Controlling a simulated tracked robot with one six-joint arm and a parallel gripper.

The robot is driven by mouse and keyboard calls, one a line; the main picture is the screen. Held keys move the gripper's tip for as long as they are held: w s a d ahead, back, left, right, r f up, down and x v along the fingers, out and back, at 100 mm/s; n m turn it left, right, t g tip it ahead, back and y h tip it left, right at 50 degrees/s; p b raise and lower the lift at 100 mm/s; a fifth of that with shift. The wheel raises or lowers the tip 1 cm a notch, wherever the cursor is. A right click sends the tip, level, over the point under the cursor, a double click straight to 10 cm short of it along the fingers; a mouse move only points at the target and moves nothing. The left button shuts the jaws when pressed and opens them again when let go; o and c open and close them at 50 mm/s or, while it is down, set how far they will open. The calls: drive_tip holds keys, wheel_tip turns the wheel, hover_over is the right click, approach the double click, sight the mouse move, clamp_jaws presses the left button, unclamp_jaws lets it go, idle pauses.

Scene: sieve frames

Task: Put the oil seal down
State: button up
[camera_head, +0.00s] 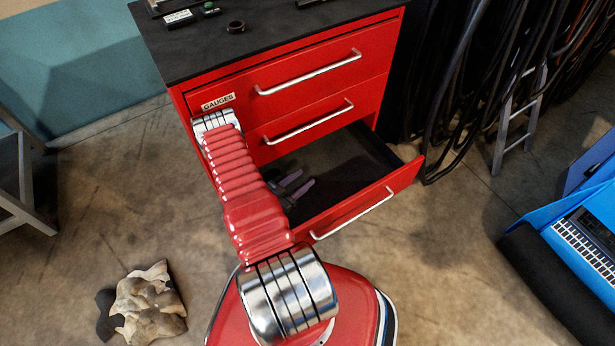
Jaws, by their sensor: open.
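A small dark ring (236,27), which looks like the oil seal, lies on the black top of the red cabinet (290,40). Nothing touches it. My red arm rises in front of the cabinet and bends at its silver joint near the label. What looks like my gripper (297,183) shows past the arm's right side, over the open bottom drawer (350,150). Its two greyish purple fingertips are apart, with nothing seen between them. The rest of it is hidden behind my arm. It is well below and apart from the ring.
Two upper drawers with a "GAUGES" label (218,102) are shut. Small labelled items (180,18) lie on the cabinet top. Black cables (475,80) and a ladder (520,120) are at right, a blue case with a laptop (590,240) lower right, a crumpled cloth (148,303) lower left.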

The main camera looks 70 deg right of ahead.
drive_tip(key=shift+v, duration=1.85)
drive_tip(key=shift+w+r, duration=0.1)
